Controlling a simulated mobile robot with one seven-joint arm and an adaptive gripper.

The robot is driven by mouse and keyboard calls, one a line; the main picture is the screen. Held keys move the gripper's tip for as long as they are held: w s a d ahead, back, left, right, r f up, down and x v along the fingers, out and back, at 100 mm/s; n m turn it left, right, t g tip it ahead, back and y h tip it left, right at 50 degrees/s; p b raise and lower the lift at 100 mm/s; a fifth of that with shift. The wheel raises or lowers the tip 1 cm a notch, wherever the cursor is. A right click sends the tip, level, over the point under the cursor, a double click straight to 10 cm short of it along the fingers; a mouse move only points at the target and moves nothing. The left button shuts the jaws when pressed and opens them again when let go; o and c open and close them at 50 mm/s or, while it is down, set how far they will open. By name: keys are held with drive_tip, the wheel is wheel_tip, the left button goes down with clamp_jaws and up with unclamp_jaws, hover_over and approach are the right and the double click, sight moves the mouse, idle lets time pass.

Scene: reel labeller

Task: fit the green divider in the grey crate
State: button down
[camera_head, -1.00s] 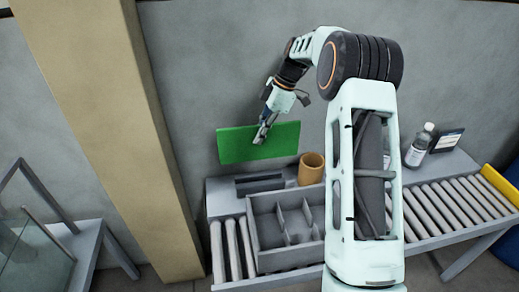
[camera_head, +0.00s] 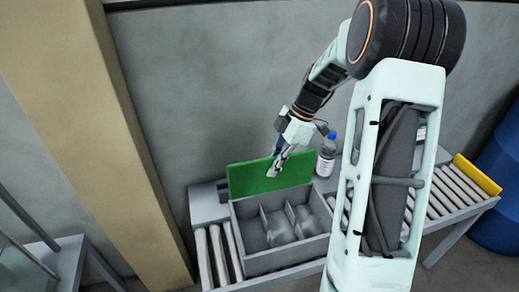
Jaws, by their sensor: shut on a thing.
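The green divider (camera_head: 252,179) is a flat rectangular panel, held upright and slightly tilted. My gripper (camera_head: 277,170) is shut on its upper edge, right of its middle. The grey crate (camera_head: 262,262) stands on the roller conveyor, with several grey partitions (camera_head: 268,224) inside. In the picture the divider shows just above and behind the crate's back wall. I cannot tell whether its lower edge touches the crate. The divider hides part of the shelf behind the crate.
A bottle with a blue cap (camera_head: 326,158) stands behind the crate's right end. Conveyor rollers (camera_head: 215,254) show left of the crate. A yellow end stop (camera_head: 477,174) and a blue barrel (camera_head: 497,205) are at the right. A beige pillar (camera_head: 105,130) rises at the left.

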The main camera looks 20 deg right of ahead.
drive_tip(key=s+d+f+b, duration=0.1)
drive_tip(key=s+f+b, duration=0.1)
drive_tip(key=s+f, duration=0.4)
drive_tip(key=shift+s+d, duration=0.2)
drive_tip(key=shift+s, duration=0.6)
wheel_tip(320, 180, down, 8)
drive_tip(key=b, duration=0.6)
idle(1.3)
drive_tip(key=shift+r, duration=0.15)
drive_tip(key=c, duration=2)
unclamp_jaws()
drive_tip(key=shift+o, duration=0.2)
